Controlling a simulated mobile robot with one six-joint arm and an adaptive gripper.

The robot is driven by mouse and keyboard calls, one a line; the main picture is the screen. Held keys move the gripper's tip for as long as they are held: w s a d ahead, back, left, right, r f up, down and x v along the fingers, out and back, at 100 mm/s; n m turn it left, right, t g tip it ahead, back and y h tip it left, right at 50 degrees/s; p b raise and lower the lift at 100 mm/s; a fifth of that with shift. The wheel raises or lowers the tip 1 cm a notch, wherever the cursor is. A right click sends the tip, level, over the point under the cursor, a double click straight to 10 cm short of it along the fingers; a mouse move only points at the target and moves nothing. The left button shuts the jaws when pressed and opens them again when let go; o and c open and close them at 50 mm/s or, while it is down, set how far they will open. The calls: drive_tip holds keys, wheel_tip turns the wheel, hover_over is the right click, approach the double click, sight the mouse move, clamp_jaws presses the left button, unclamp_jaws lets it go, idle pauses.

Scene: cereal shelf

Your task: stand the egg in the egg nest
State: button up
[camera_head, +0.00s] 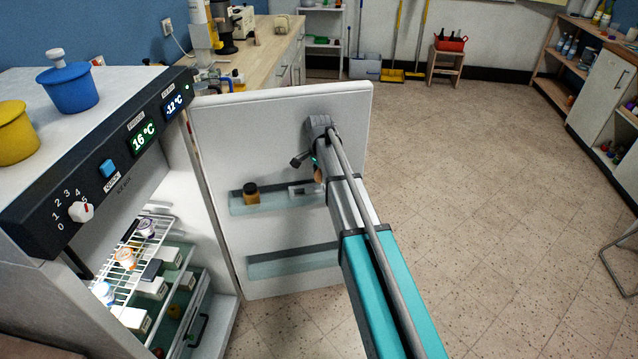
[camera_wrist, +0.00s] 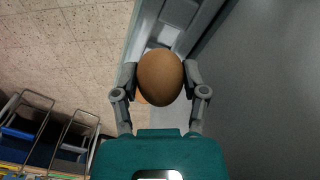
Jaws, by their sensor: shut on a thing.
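The brown egg (camera_wrist: 160,76) is held between the two fingers of my gripper (camera_wrist: 161,80) in the wrist view. In the head view a small brown part of the egg (camera_head: 318,174) shows beside my gripper (camera_head: 313,165), in front of the open fridge door. A small pale grey holder (camera_head: 302,189), which looks like the egg nest, sits on the upper door shelf just below and left of the egg. My arm hides its right side. In the wrist view a pale shape (camera_wrist: 165,36) and an orange patch (camera_wrist: 140,98) show behind the egg; I cannot tell what they are.
A brown jar (camera_head: 251,193) stands on the upper door shelf (camera_head: 275,205), left of the holder. A lower door shelf (camera_head: 292,261) looks empty. The fridge door (camera_head: 280,125) stands open; the fridge interior holds several tubs and boxes.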

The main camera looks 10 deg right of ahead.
drive_tip(key=shift+w+f+b, duration=0.4)
drive_tip(key=shift+f+b, duration=0.15)
drive_tip(key=shift+b, duration=0.05)
drive_tip(key=shift+f+b, duration=1.45)
drive_tip(key=shift+f+b, duration=0.4)
drive_tip(key=o, duration=1.2)
drive_tip(key=shift+r, duration=0.1)
drive_tip(key=shift+c, duration=0.2)
drive_tip(key=shift+r, duration=0.15)
wheel_tip(320, 180, up, 12)
drive_tip(key=p, duration=1.3)
drive_tip(key=shift+s+r, duration=0.1)
drive_tip(key=shift+r, duration=0.1)
